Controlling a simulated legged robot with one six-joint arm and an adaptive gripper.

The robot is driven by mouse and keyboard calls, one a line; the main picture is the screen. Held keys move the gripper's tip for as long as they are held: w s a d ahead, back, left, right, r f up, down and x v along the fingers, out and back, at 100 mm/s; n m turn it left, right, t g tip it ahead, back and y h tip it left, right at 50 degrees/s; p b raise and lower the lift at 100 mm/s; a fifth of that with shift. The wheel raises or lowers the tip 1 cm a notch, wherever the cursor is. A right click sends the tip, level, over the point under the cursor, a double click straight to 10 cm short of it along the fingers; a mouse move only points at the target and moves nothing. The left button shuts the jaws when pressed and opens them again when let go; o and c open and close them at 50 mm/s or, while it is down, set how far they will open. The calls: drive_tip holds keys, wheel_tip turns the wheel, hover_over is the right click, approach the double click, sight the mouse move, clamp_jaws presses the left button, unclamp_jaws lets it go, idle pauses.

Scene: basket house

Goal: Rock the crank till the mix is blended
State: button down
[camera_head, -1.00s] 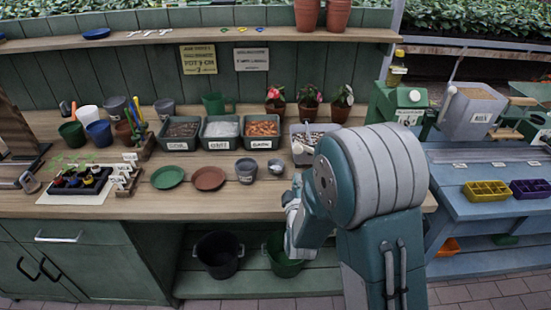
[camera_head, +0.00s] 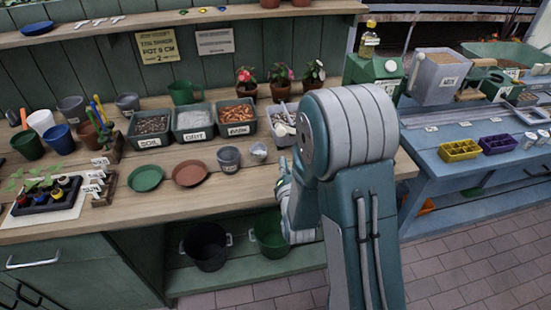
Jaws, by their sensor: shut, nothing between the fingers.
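A grey bin (camera_head: 437,80) with a brown mix inside and a small label stands on the blue bench at the upper right. A pale lever with a rounded end (camera_head: 415,68), which looks like the crank, stands at its left side. My gripper (camera_head: 284,168) is shut and empty by the wooden bench's front edge, mostly hidden behind my own arm. It is well to the left of the bin and lower in the picture, touching neither it nor the lever.
A green box (camera_head: 372,75) with a bottle on it stands left of the bin. Labelled tubs of soil (camera_head: 150,125), grit and bark, potted flowers (camera_head: 246,82) and saucers (camera_head: 146,178) fill the wooden bench. Yellow (camera_head: 459,151) and purple trays (camera_head: 499,144) sit on the blue bench. Paved floor (camera_head: 470,260) is clear at right.

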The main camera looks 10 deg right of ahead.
drive_tip(key=w+r, duration=0.1)
drive_tip(key=w, duration=0.7)
drive_tip(key=shift+r+m, duration=0.25)
drive_tip(key=shift+m, duration=0.15)
